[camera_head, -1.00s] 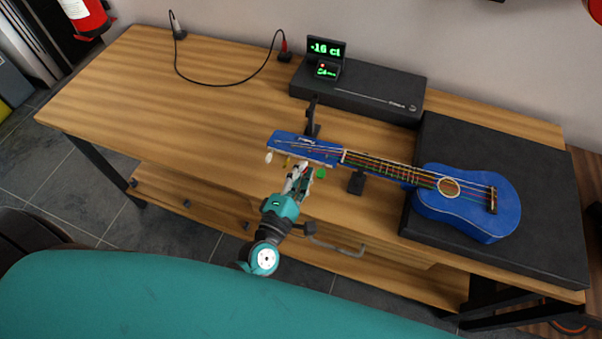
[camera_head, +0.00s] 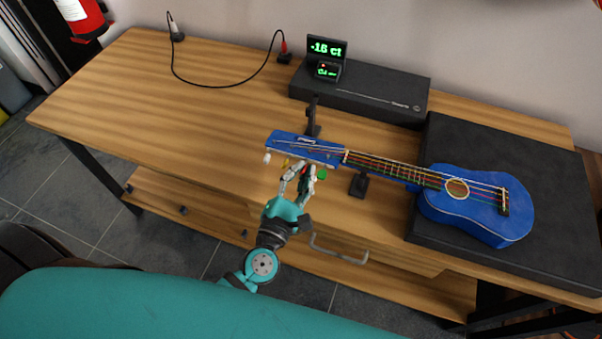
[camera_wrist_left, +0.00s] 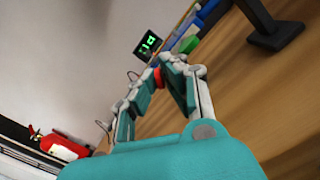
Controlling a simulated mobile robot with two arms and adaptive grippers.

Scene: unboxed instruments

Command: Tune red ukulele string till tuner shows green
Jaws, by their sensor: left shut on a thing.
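The blue ukulele (camera_head: 475,215) lies with its body on a black slab and its headstock (camera_head: 305,148) toward the left. Its strings are coloured. A white peg (camera_head: 267,158) and a green peg (camera_head: 321,173) show at the headstock's near edge. My left gripper (camera_head: 303,168) is at that edge between them. In the left wrist view its fingertips are closed around a red peg (camera_wrist_left: 158,78), mostly hidden by the fingers; the green peg (camera_wrist_left: 190,44) is just beyond. The tuner display (camera_head: 327,49) shows "-16 ct" in green digits. My right gripper is out of view.
A black box (camera_head: 375,95) carries the tuner at the back. Black stands (camera_head: 312,115) and (camera_head: 359,184) are by the headstock and neck. A cable (camera_head: 215,84) lies at the back left. The left of the wooden table (camera_head: 160,110) is clear.

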